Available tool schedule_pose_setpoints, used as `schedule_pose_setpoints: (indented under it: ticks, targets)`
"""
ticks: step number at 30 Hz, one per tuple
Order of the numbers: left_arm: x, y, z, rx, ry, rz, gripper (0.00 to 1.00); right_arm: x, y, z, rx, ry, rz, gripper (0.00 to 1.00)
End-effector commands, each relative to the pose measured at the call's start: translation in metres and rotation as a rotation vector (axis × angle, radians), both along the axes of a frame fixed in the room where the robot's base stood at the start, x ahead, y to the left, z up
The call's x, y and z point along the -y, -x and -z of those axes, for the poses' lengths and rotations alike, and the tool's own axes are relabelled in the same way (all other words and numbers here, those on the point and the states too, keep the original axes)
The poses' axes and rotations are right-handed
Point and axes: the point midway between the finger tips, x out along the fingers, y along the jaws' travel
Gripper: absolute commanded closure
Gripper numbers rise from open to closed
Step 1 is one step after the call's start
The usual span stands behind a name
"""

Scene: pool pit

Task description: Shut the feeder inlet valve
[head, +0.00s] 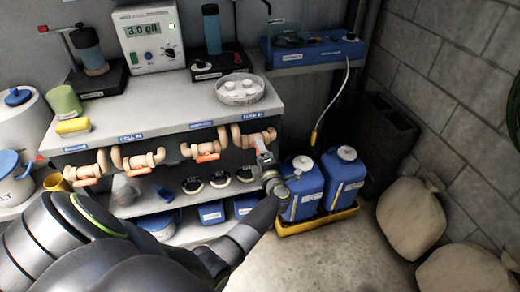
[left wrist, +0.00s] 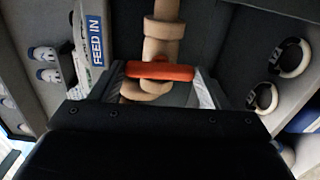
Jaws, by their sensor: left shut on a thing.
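The feeder inlet valve (head: 244,137) is the rightmost tan valve under the shelf edge in the head view. The left wrist view shows its tan pipe body (left wrist: 162,32) beside a FEED IN label (left wrist: 96,40). Its orange handle (left wrist: 160,71) lies crosswise to the pipe in that view. My left gripper (head: 264,158) is at this valve. In the left wrist view its jaws (left wrist: 160,84) stand on both sides of the handle, shut on it. The jaws partly hide the lower valve body. My right gripper is not in view.
Several similar valves, such as one with an orange handle (head: 206,150), line the shelf edge to the left. A white dish (head: 240,98) stands above on the shelf. Blue jugs (head: 343,180) stand in a yellow tray (head: 318,220) close to my gripper's right. Sacks (head: 411,218) lie farther right.

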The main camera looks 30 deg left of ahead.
Motion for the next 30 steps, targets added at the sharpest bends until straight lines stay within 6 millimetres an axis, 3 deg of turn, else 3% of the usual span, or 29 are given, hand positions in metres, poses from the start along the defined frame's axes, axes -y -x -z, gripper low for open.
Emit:
schedule_pose_setpoints:
  ticks: [19,20,24,30]
  targets:
    - [0.0006,-0.0004,0.0002,-0.043,-0.036,0.001,0.54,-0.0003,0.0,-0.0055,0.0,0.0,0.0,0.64]
    - [0.0006,-0.0004,0.0002,-0.043,-0.036,0.001,0.3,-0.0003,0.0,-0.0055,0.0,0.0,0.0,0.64]
    - [0.0005,-0.0003,0.0002,-0.042,-0.036,0.001,0.11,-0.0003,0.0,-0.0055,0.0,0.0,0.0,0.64]
    - [0.0003,-0.0002,0.0001,-0.041,-0.035,0.0,0.09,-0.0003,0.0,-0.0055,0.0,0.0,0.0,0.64]
